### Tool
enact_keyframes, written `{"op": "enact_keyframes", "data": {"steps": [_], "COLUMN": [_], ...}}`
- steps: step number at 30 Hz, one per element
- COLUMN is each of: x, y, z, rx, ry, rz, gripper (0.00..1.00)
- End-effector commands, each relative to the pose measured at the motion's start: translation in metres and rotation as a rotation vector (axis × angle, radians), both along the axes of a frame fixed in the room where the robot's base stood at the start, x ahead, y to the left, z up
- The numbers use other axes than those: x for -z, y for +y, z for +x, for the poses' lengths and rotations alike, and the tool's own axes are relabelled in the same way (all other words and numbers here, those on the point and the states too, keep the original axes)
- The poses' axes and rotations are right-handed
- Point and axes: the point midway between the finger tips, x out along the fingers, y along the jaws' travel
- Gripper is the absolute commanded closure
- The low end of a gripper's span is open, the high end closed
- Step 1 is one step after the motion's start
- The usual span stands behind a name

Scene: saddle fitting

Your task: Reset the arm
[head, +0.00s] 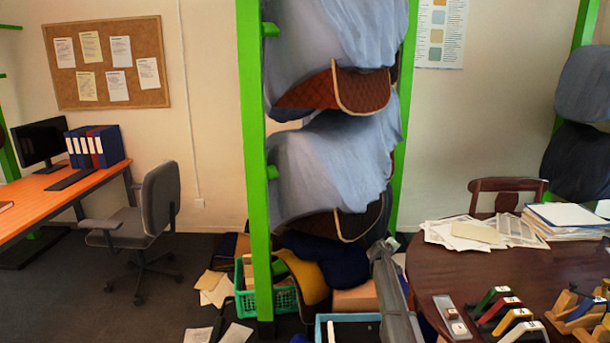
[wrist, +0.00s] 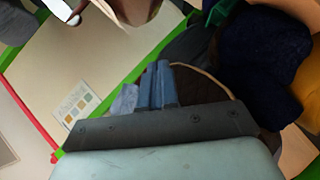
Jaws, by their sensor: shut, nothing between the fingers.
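My gripper (wrist: 157,72) shows in the wrist view, its two blue-grey fingers close together above a dark plate. The fingers are shut with nothing between them. A grey jointed shape at the bottom of the head view, right of the blue tray, looks like part of my arm; my fingers cannot be made out there. Behind the fingers in the wrist view are a brown panel with a pale edge and a dark blue bundle (wrist: 250,70). I cannot tell how far they are from the fingers.
A green rack (head: 257,180) holds grey-blue draped covers over quilted saddle pads (head: 362,90). At its foot are a green basket (head: 285,300), scattered papers and a blue tray (head: 345,318). A dark round table (head: 428,275) at right carries papers and several coloured blocks. Dark floor is open at left.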

Motion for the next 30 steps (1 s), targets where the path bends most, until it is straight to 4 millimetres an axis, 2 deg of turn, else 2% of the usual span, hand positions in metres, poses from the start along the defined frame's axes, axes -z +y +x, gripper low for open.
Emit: {"op": "enact_keyframes", "data": {"steps": [1,3,7,14,18,20,24,26,30], "x": [0.012,0.036,0.093,0.192,0.246,0.266,0.310,0.326,0.357], "y": [0.032,0.064,0.093,0.102,0.104,0.105,0.109,0.112,0.121], "z": [-0.014,-0.032,-0.079,-0.179,-0.247,-0.277,-0.352,-0.385,-0.465], "rx": [-0.033,-0.061,-0.055,0.042,0.113,0.145,0.219,0.252,0.330], "ry": [-0.002,0.006,0.063,0.221,0.332,0.381,0.499,0.552,0.678], "rz": [-0.002,0.011,0.060,0.173,0.241,0.270,0.336,0.364,0.430], "gripper": [1.00,1.00,1.00,1.00,1.00,1.00,1.00,1.00,1.00]}}
